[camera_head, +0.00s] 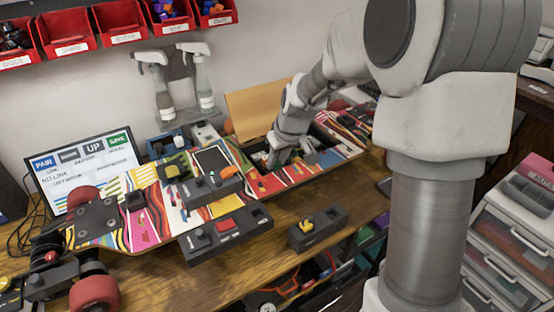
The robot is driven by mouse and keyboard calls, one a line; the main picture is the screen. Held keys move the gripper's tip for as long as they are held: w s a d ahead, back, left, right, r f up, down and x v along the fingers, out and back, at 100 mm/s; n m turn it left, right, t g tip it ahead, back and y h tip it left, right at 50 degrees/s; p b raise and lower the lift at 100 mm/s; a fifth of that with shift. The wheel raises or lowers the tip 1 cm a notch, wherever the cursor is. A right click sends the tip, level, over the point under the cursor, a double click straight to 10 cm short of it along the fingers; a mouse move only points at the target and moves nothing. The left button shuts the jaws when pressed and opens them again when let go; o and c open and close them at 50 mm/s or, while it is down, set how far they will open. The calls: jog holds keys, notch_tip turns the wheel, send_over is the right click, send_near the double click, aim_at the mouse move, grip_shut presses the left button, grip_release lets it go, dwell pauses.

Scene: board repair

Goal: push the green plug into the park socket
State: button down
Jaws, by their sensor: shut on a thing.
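My gripper (273,163) reaches down into the open compartment of the colourful striped board (345,151). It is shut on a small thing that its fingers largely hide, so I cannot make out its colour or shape. A small greenish piece (310,158) shows inside the compartment to the right of the gripper; I cannot tell whether it is the green plug. I cannot pick out the park socket at this size.
A dark block with a yellow piece (306,225) and a dark tray with a red piece (227,225) sit in front of the board. A screen (85,165) stands left, two spray bottles (203,85) behind. Bare wood (265,255) shows between tray and block.

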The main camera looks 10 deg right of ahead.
aim_at(277, 163)
jog(key=shift+f+b, duration=0.95)
jog(key=shift+f, duration=0.1)
dwell(1.9)
jog(key=shift+c, duration=1.5)
grip_release()
jog(key=shift+r, duration=0.25)
jog(key=shift+r+p, duration=1.05)
jog(key=shift+r, duration=0.2)
jog(key=shift+r, duration=0.2)
jog(key=shift+r+p, duration=2.15)
jog(key=shift+r, duration=0.75)
